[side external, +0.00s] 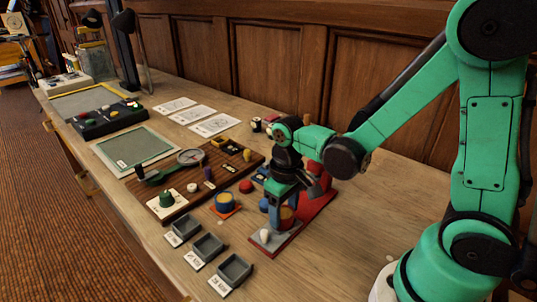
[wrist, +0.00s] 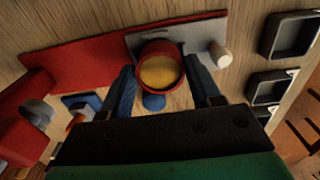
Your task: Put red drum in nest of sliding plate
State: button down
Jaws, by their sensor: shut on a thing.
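The red drum (wrist: 160,72), with a yellow top inside its red rim, sits between the blue fingers of my gripper (wrist: 160,66). My gripper also shows in the side view (side external: 283,208), low over the red base, shut on the drum (side external: 287,214). The grey sliding plate (wrist: 201,33) carries a pale knob (wrist: 220,56) and lies on the long red base (wrist: 85,48). In the wrist view the drum overlaps the plate. The nest is hidden, and I cannot tell whether the drum touches the plate.
Several dark grey trays (side external: 207,247) stand left of the plate in the side view. A blue round thing (wrist: 153,102) is close to the fingers.

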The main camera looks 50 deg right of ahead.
grip_release()
jog(key=shift+r, duration=3.5)
jog(key=r+t, duration=0.1)
jog(key=t, duration=0.1)
jog(key=r+t, duration=0.1)
jog(key=t, duration=0.1)
jog(key=r+t, duration=0.1)
jog(key=t, duration=0.2)
jog(key=shift+s+a+r, duration=0.25)
jog(key=shift+s+r, duration=0.1)
jog(key=shift+r, duration=0.05)
